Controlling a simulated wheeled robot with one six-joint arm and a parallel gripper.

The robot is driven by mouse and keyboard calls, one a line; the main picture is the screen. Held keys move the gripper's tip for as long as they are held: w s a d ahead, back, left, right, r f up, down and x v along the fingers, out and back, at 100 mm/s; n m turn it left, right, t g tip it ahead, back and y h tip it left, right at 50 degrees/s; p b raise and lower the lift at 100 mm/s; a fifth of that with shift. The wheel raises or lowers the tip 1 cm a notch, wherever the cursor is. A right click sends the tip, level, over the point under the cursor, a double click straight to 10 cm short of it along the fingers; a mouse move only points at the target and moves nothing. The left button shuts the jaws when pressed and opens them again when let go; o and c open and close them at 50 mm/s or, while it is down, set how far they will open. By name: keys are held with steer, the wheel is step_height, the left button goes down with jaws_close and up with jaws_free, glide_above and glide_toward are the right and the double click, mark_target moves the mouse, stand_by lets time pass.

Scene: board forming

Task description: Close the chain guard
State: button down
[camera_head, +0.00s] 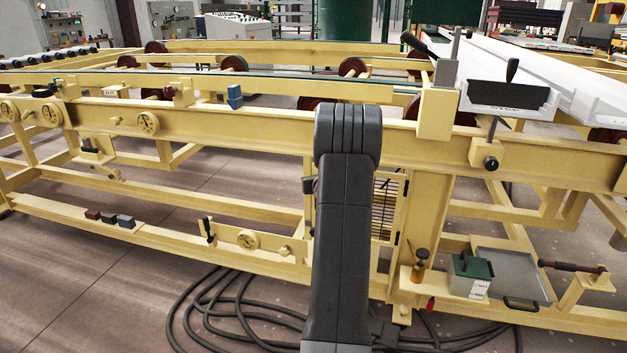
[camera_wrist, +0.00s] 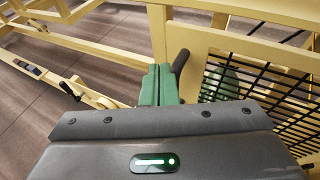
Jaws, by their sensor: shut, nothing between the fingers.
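The chain guard is a yellow-framed panel with black mesh. In the head view the mesh (camera_head: 386,207) shows just right of my arm, which hides the guard's left part. In the wrist view the guard's frame (camera_wrist: 245,47) and mesh fill the upper right. A black handle (camera_wrist: 181,61) stands at the frame's left edge. My gripper (camera_wrist: 158,72) has green fingers held together, empty, just left of the handle in the picture. I cannot tell whether they touch it. My gripper is hidden behind my arm in the head view. Whether the guard is fully closed is unclear.
Yellow machine beams (camera_head: 240,120) run across the front, with a lower rail (camera_head: 170,238). A green box (camera_head: 470,277) and a grey tray (camera_head: 508,272) sit at lower right. A black hose (camera_head: 215,315) lies coiled on the floor. A green part shows behind the mesh.

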steer(key=s+a+r+b, duration=0.1)
steer(key=s+r, duration=0.1)
steer(key=s, duration=0.6)
steer(key=shift+a+r, duration=0.15)
steer(key=shift+r, duration=0.05)
